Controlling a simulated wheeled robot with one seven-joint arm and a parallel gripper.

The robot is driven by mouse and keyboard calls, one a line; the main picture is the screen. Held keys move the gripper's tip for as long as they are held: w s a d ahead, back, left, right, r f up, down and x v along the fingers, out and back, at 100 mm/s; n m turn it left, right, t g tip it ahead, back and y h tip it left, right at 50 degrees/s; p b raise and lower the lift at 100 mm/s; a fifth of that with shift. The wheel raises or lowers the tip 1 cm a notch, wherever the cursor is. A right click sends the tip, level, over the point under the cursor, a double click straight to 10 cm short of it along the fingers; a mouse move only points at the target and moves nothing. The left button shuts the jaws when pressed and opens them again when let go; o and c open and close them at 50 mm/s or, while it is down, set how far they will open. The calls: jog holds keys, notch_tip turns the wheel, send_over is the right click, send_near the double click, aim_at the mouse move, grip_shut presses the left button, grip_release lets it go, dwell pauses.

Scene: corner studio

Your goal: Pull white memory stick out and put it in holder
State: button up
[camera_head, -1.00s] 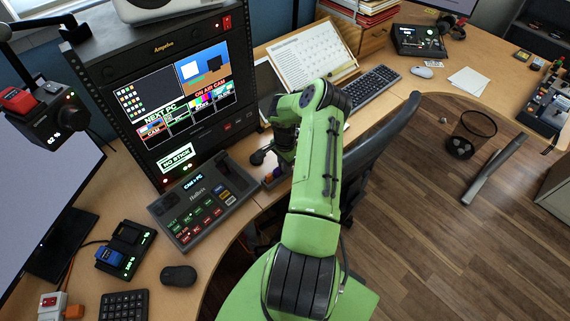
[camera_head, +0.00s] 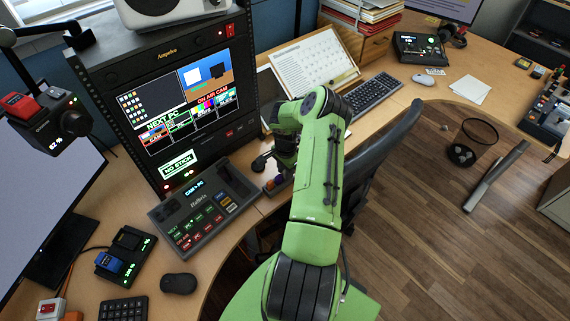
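I cannot make out a white memory stick; it may be hidden by my arm or too small to see. A lit "NO STICK" sign (camera_head: 179,163) shows low on the black rack. My gripper (camera_head: 266,163) is small and dark, just above and beside this holder. My green arm covers much of it, so its fingers and anything between them are not clear.
The black rack (camera_head: 110,100) with a screen stands left of my gripper. The switcher panel (camera_head: 204,207) lies in front of it. A keyboard (camera_head: 371,97), tilted calendar (camera_head: 313,65) and dark chair (camera_head: 383,165) are to the right. A mouse (camera_head: 178,284) lies at front left.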

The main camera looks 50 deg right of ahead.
notch_tip(320, 180, up, 16)
jog(key=p, duration=0.1)
jog(key=shift+s+a+f, duration=0.1)
jog(key=shift+f, duration=0.05)
